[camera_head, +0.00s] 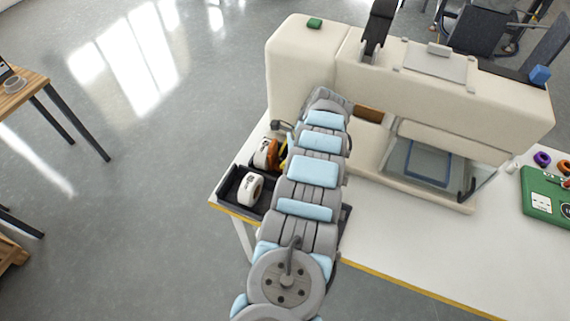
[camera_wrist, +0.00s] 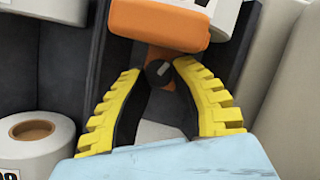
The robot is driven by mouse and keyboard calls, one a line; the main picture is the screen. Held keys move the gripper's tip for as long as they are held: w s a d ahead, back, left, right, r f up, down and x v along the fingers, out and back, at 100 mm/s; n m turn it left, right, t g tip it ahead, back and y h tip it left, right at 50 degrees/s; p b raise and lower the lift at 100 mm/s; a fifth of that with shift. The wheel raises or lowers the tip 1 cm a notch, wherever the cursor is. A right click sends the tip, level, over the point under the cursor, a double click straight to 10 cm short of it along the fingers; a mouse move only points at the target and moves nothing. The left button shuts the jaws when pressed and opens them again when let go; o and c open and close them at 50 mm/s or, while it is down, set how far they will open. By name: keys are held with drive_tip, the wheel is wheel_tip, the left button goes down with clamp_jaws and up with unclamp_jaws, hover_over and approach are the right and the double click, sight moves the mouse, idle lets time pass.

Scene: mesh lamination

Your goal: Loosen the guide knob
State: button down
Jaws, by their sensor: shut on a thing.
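The guide knob (camera_wrist: 159,73) is a small dark round knob with a light mark on its face. It sits below an orange block (camera_wrist: 158,22) in the wrist view. My gripper (camera_wrist: 160,68) has two yellow ribbed fingers, and their tips close on the knob from left and right. In the head view my arm hides the knob and most of the gripper; only a bit of yellow shows beside the arm.
A cream machine (camera_head: 450,98) stands on the white table behind my arm. A dark tray (camera_head: 228,188) holds rolls, including a white roll (camera_head: 251,188) at the left. A green case (camera_head: 545,192) lies at the right. The table's front right is clear.

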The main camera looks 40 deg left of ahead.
drive_tip(key=shift+f+n+b, duration=0.1)
drive_tip(key=shift+n+b, duration=0.3)
drive_tip(key=shift+b, duration=0.55)
drive_tip(key=c, duration=0.8)
unclamp_jaws()
drive_tip(key=shift+d, duration=0.1)
drive_tip(key=m+p, duration=0.1)
drive_tip(key=p, duration=0.2)
drive_tip(key=shift+r+p, duration=0.3)
drive_tip(key=shift+r, duration=0.05)
drive_tip(key=m+t+p, duration=0.1)
drive_tip(key=m+p, duration=0.2)
drive_tip(key=p, duration=0.5)
drive_tip(key=shift+s+y, duration=0.1)
drive_tip(key=shift+y, duration=0.3)
drive_tip(key=shift+f+m, duration=0.3)
drive_tip(key=shift+s+p, duration=0.1)
drive_tip(key=shift+p, duration=0.5)
